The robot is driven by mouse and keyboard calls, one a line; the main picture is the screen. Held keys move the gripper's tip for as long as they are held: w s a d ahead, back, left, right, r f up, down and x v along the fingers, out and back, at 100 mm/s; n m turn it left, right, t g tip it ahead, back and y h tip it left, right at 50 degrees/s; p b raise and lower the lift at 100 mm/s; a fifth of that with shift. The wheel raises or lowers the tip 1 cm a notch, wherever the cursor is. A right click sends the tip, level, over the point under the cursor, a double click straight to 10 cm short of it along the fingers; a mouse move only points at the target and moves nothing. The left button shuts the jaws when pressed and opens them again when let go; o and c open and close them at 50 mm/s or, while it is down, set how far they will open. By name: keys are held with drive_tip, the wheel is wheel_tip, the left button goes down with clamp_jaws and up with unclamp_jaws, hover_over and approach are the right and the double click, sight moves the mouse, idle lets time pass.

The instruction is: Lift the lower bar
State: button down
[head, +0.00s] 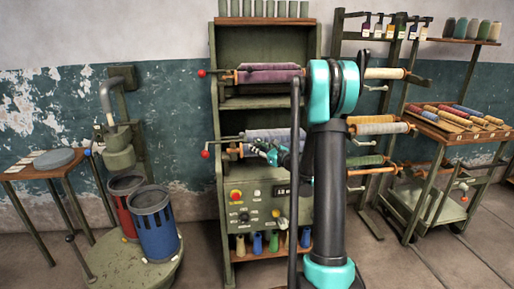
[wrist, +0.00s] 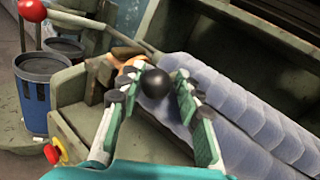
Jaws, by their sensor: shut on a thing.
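The lower roll (head: 275,136) of pale grey-lavender cloth lies across the lower opening of the green machine; it also fills the right of the wrist view (wrist: 235,112). A thin bar with a red ball (head: 205,154) sticks out at its left end; the red ball also shows in the wrist view (wrist: 32,10). My gripper (head: 266,152) is in front of this roll. In the wrist view my gripper (wrist: 154,86) has its two fingers on either side of a black ball knob (wrist: 156,83) and is shut on it. What the knob is fixed to is hidden behind it.
The upper purple roll (head: 270,73) sits above. A control panel with a red button (head: 236,195) is below. Red and blue bins (head: 157,230) stand at left. A rack with thread rolls (head: 378,127) and a trolley table (head: 450,132) stand at right.

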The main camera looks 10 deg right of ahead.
drive_tip(key=shift+s+a, duration=0.15)
drive_tip(key=shift+a, duration=0.15)
drive_tip(key=shift+r+g, duration=0.4)
drive_tip(key=shift+r, duration=0.4)
drive_tip(key=w+r+g, duration=0.1)
drive_tip(key=r, duration=0.1)
drive_tip(key=w+r+m+g+h, duration=0.1)
drive_tip(key=r, duration=0.1)
drive_tip(key=w+r+m+g, duration=0.1)
drive_tip(key=r, duration=0.1)
drive_tip(key=shift+a, duration=0.1)
drive_tip(key=w+r+m+g+h, duration=0.1)
drive_tip(key=w+r+g, duration=0.2)
drive_tip(key=w+r, duration=0.3)
drive_tip(key=shift+w+m, duration=0.4)
drive_tip(key=shift+w, duration=0.55)
